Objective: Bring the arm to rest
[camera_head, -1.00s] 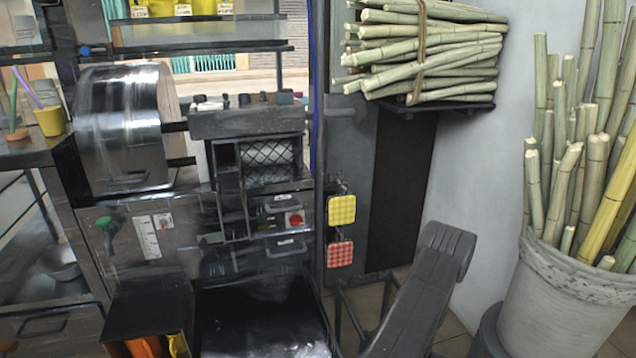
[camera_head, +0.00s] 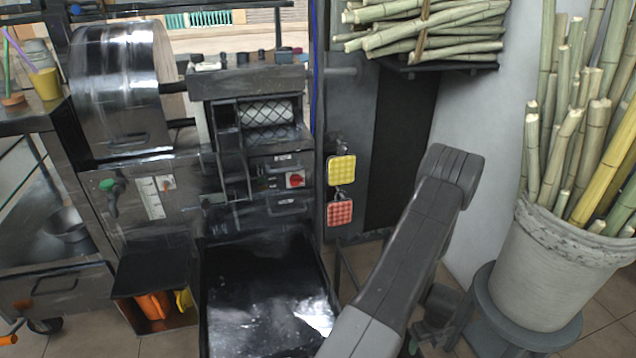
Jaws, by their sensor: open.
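My grey arm (camera_head: 400,255) rises from the bottom middle to a bent joint (camera_head: 453,170) at the right of centre. A dark part of it (camera_head: 437,303) hangs down behind, low in the picture, partly hidden by the nearer link. No gripper fingers can be made out, and nothing is seen held. The arm stands in front of the gap between the press and the cane bucket, below the cane rack.
The sugarcane press (camera_head: 250,110) stands left with a black tray (camera_head: 250,270) below. A yellow pad (camera_head: 341,170) and red pad (camera_head: 339,213) hang beside it. Bundled canes (camera_head: 430,30) lie on a rack. A cane bucket (camera_head: 545,270) sits on a grey stool (camera_head: 478,305).

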